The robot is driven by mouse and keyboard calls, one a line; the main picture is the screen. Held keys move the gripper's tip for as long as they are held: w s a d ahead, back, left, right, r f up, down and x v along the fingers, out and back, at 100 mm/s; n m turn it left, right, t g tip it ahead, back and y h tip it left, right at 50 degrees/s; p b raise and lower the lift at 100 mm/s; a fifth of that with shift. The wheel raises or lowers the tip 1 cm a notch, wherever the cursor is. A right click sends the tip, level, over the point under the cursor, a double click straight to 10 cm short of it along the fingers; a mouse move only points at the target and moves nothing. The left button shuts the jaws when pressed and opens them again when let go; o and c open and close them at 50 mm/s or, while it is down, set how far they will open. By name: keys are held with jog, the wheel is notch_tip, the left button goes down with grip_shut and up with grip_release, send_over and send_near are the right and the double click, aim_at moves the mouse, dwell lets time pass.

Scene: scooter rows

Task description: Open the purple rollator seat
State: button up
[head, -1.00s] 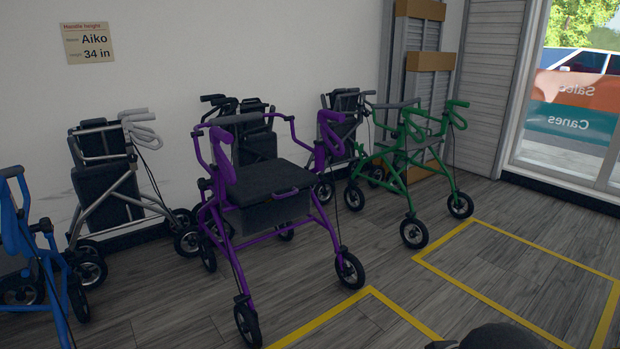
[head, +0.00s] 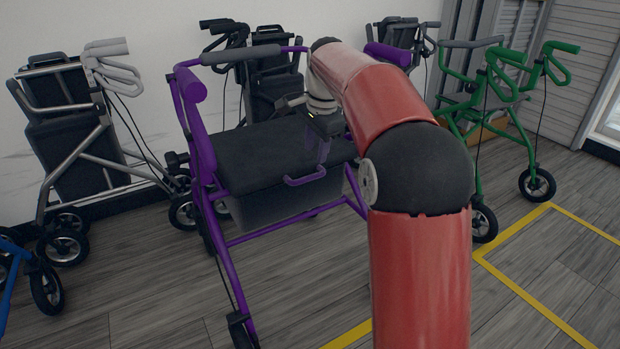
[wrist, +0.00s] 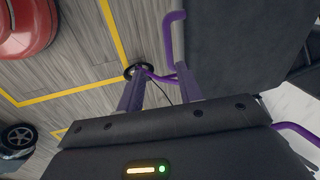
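The purple rollator (head: 232,175) stands in front of me with its black seat (head: 265,155) flat. A purple handle (head: 305,178) sticks out from the seat's front edge, above a dark bag (head: 280,205). My gripper (head: 322,160) points down at the handle's right end, and my arm hides the rollator's right side. In the wrist view my gripper (wrist: 160,70) has its two fingers apart with nothing clearly between them. The handle (wrist: 168,38) lies just beyond the fingertips, beside the seat (wrist: 240,45). I cannot tell whether they touch.
A grey rollator (head: 85,150) stands at left, and a green one (head: 490,110) at right. Dark rollators (head: 265,75) stand behind, by the wall. A blue one (head: 8,260) shows at the left edge. Floor with yellow lines (head: 540,310) is clear at front right.

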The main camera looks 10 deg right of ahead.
aim_at(311, 176)
jog(key=shift+m, duration=0.5)
jog(key=x, duration=0.3)
jog(key=w+b+x, duration=0.1)
jog(key=x, duration=0.2)
jog(key=b+x, duration=0.1)
jog(key=x, duration=0.2)
jog(key=shift+w+d+f, duration=0.1)
jog(key=shift+w, duration=0.25)
jog(key=shift+c, duration=0.5)
grip_shut()
